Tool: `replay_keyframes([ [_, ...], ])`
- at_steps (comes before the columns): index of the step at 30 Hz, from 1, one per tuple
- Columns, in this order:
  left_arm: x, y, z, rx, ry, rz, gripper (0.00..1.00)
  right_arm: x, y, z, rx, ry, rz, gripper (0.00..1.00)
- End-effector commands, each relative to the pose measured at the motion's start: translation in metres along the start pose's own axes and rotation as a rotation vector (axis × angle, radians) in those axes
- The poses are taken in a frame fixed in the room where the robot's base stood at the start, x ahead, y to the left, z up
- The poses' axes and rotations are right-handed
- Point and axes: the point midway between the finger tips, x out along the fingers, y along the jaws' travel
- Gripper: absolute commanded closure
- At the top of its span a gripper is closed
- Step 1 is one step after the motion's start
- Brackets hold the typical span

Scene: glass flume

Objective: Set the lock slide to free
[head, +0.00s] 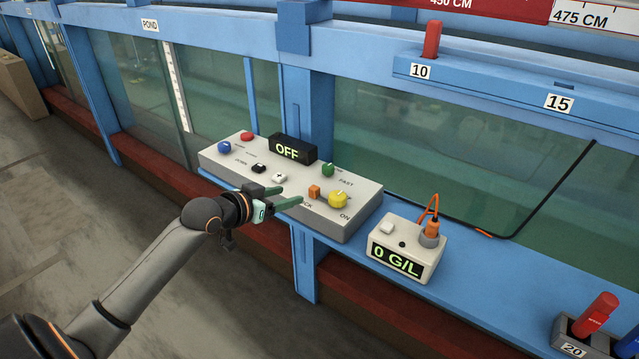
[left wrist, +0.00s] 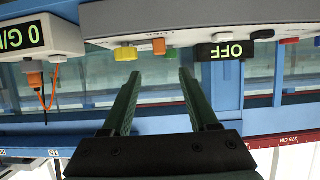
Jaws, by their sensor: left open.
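The grey control box (head: 350,215) stands on the blue ledge. An orange block (head: 314,192), which looks like the lock slide, sits on its top beside a yellow knob (head: 338,198). A label near it is partly hidden, with "CK" showing. My left gripper (head: 292,196) is open and empty, its green fingers pointing at the orange block from the left and apart from it. In the left wrist view, which is upside down, the orange block (left wrist: 158,46) shows ahead between the fingertips (left wrist: 158,75). My right gripper is not in view.
The box also carries an OFF display (head: 292,149), a green knob (head: 328,170), blue (head: 224,147) and red (head: 247,136) knobs and two small buttons. A "0 G/L" meter (head: 405,250) with an orange cable stands to the right. Glass walls rise behind.

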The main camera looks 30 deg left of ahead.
Motion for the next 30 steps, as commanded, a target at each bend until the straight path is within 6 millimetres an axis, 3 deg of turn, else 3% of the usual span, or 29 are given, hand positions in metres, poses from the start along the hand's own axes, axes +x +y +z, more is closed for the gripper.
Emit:
replay_keyframes([
  [5,0.015,-0.001,-0.001,-0.004,0.002,0.000,0.40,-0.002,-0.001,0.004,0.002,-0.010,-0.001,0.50],
  [21,0.102,0.001,0.000,-0.002,0.000,0.001,0.40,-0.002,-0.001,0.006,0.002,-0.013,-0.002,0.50],
  [30,0.123,0.000,0.001,-0.001,0.000,0.001,0.40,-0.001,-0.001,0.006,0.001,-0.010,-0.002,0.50],
])
